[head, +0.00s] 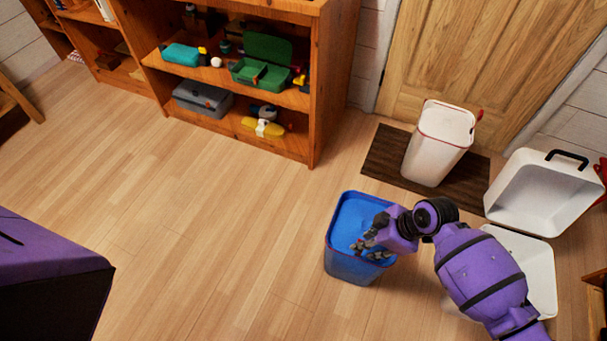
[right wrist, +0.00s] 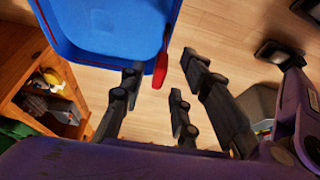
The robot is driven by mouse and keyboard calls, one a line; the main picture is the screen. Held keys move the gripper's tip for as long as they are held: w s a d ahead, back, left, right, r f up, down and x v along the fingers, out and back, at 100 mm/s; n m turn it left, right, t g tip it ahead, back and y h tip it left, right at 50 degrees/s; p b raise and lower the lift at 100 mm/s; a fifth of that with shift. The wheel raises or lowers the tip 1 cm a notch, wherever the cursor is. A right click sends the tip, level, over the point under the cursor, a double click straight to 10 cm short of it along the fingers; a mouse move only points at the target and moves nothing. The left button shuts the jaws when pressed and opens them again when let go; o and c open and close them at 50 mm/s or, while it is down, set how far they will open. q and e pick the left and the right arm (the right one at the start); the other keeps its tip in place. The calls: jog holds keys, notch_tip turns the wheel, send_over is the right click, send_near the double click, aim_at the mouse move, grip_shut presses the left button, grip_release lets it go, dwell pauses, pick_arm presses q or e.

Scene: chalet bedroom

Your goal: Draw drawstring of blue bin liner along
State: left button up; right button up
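The blue bin (head: 345,264) with its blue liner (head: 352,218) stands on the wooden floor in the head view, a thin red line along its rim. In the right wrist view, the blue liner (right wrist: 105,22) fills the upper left, and a red drawstring tab (right wrist: 160,69) hangs at its edge. My right gripper (head: 368,249) is over the bin's near right side in the head view. In the wrist view, its dark fingers (right wrist: 160,92) are spread, with the red tab showing between them near the tips; no grip is visible. My left gripper is out of view.
A white bin (head: 433,150) with a red tab stands on a dark mat (head: 385,163) by the wooden door. An open white container (head: 541,194) is at the right. A wooden shelf (head: 300,130) holds several boxes. The floor left of the blue bin is clear.

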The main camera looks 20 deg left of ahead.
jog(key=shift+a+f, duration=0.25)
jog(key=shift+f, duration=0.3)
grip_shut()
jog(key=shift+f, duration=0.1)
